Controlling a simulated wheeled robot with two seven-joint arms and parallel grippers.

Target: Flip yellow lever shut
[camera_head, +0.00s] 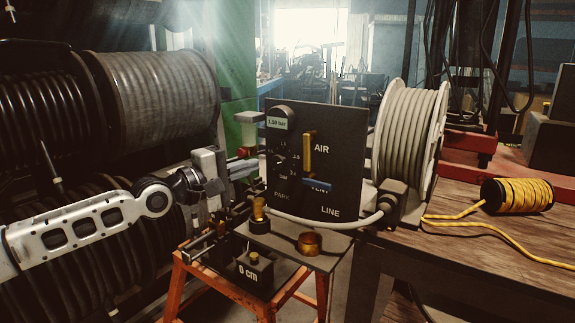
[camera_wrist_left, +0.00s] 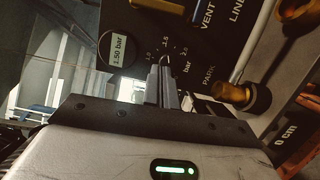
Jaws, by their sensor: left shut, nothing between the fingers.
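The yellow lever (camera_head: 308,151) stands upright on the front of the black panel (camera_head: 345,125), beside the AIR label. Part of it also shows at the top edge of the left wrist view (camera_wrist_left: 152,4). A blue handle (camera_head: 320,187) is below it by the VENT label. My left gripper (camera_head: 256,166) is at the panel's left side, left of the yellow lever and apart from it. Its fingers (camera_wrist_left: 164,66) are shut and empty, near the dial scale marked bar. Whether they touch the panel cannot be told. My right gripper is not in view.
A gauge (camera_head: 278,123) reads 1.50 bar. Brass fittings (camera_head: 310,243) and a black block marked 0 cm (camera_head: 254,271) sit below the panel on an orange stand (camera_head: 180,285). A grey hose reel (camera_head: 410,130) stands behind right. A yellow rope spool (camera_head: 517,195) lies on the wooden bench.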

